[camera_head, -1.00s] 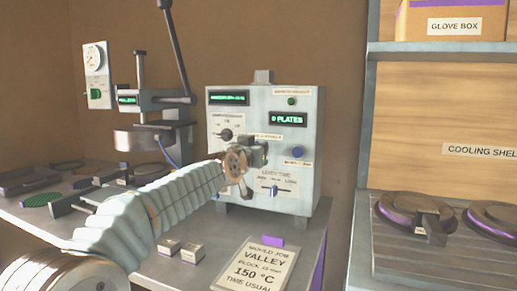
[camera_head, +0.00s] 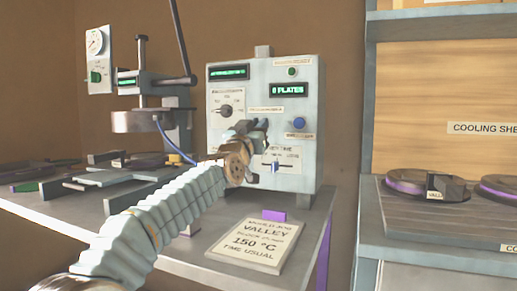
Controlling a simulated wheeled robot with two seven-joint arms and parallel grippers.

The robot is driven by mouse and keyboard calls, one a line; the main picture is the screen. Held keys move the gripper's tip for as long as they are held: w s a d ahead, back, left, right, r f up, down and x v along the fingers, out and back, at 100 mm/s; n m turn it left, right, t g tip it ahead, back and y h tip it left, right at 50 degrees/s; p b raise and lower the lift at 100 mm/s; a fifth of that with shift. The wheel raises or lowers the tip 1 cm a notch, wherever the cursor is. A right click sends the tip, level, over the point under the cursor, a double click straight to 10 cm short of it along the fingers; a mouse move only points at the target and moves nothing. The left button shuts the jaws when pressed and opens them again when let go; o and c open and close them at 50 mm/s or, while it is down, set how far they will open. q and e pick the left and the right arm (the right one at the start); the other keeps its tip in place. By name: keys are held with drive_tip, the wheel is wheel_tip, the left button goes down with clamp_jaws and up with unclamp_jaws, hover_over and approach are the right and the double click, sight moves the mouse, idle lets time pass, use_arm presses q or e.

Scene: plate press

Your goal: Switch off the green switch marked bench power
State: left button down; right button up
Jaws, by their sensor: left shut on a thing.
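A green switch (camera_head: 96,77) sits on a pale wall plate below a round dial at the upper left. A green round button (camera_head: 292,71) sits high on the grey control box. Labels near both are too small to read, so I cannot tell which is bench power. My left gripper (camera_head: 257,132) is in front of the control box (camera_head: 312,110), apart from both green controls. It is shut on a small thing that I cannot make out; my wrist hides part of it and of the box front. My right gripper is not in view.
The press (camera_head: 150,118) with its tall lever stands left of the box. Flat plates lie on the bench's left side. A job card (camera_head: 256,246) and a purple block (camera_head: 274,215) lie at the front. The cooling shelf (camera_head: 430,226) with purple-rimmed round items is on the right.

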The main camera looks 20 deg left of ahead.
use_arm(q)
drive_tip(key=shift+f+t+b, duration=0.65)
drive_tip(key=shift+t+b, duration=0.65)
drive_tip(key=shift+b, duration=0.75)
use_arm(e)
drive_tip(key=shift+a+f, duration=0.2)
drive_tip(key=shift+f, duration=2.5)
